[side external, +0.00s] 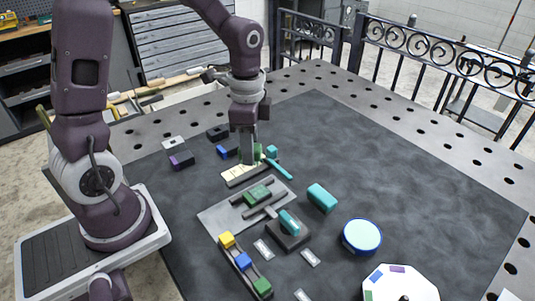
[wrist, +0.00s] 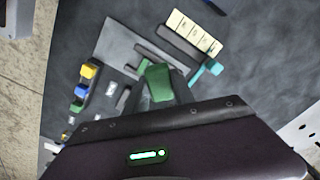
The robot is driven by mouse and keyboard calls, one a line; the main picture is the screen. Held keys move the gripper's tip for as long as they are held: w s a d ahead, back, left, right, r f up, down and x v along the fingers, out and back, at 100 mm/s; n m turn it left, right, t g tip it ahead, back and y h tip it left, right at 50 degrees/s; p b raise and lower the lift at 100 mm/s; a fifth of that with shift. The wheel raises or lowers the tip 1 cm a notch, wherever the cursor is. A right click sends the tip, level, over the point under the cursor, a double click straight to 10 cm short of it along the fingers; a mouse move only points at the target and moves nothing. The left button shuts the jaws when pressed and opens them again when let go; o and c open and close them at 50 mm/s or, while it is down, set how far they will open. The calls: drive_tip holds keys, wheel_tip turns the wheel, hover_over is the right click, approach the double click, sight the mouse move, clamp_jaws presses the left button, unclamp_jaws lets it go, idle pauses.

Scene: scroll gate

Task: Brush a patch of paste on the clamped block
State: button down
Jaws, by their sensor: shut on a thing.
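A green block (side external: 257,195) sits between dark clamp parts on a grey plate (side external: 222,222) in the side view. The plate also shows in the wrist view (wrist: 118,42). My gripper (side external: 247,158) points down above the mat, behind the plate and beside the cream card. It is shut on a small green thing (side external: 257,151), which shows in the wrist view (wrist: 158,82) at the fingers. Its lower end is hidden, so I cannot tell whether it is a brush. In the wrist view it covers part of the clamp area.
A cream sectioned card (side external: 238,174) and a teal tool (side external: 279,168) lie close to my gripper.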

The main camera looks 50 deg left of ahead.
sight(258, 190)
drive_tip(key=shift+f, duration=3.85)
drive_tip(key=shift+d+r, duration=0.1)
drive_tip(key=shift+d, duration=0.3)
drive_tip(key=shift+d+f, duration=0.2)
drive_tip(key=shift+d, duration=2.4)
drive_tip(key=shift+a, duration=2.8)
drive_tip(key=shift+w+a, duration=0.15)
drive_tip(key=shift+a, duration=0.05)
drive_tip(key=shift+d, duration=3)
drive_tip(key=shift+a, duration=2.8)
drive_tip(key=shift+w+a+r, duration=0.1)
drive_tip(key=shift+a+r, duration=0.1)
drive_tip(key=shift+r, duration=3.95)
